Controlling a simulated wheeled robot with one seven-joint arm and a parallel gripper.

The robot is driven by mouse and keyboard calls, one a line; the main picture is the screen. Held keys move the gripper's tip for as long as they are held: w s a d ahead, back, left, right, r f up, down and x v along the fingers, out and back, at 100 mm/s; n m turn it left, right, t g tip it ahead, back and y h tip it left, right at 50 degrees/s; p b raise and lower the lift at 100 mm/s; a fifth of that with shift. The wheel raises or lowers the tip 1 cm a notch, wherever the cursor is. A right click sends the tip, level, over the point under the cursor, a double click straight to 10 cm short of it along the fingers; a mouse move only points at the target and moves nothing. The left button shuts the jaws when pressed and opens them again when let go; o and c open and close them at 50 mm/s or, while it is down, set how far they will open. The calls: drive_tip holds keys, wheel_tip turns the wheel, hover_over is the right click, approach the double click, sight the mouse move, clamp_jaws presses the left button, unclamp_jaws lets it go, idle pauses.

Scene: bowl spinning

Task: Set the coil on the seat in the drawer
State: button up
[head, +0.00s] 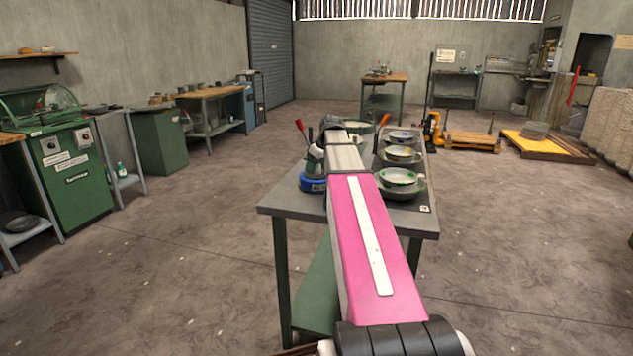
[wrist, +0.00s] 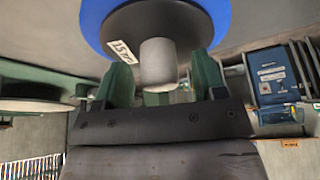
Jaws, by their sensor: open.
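I cannot make out a coil, a seat or a drawer in either view. In the wrist view my gripper (wrist: 162,85) is open, with one green finger on each side of a grey round stub (wrist: 158,62). Gaps show between the stub and the fingers. The stub joins a dark disc with a blue rim (wrist: 222,22) and a white label, cut off by the top edge. In the head view a round blue base (head: 312,185) stands on the workbench, left of my arm. My arm hides the gripper's fingertips there.
Red-tipped levers rise near my arm. A green machine (head: 70,165) stands at far left. Open floor surrounds the workbench.

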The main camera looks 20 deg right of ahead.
clamp_jaws()
drive_tip(key=shift+r, duration=0.2)
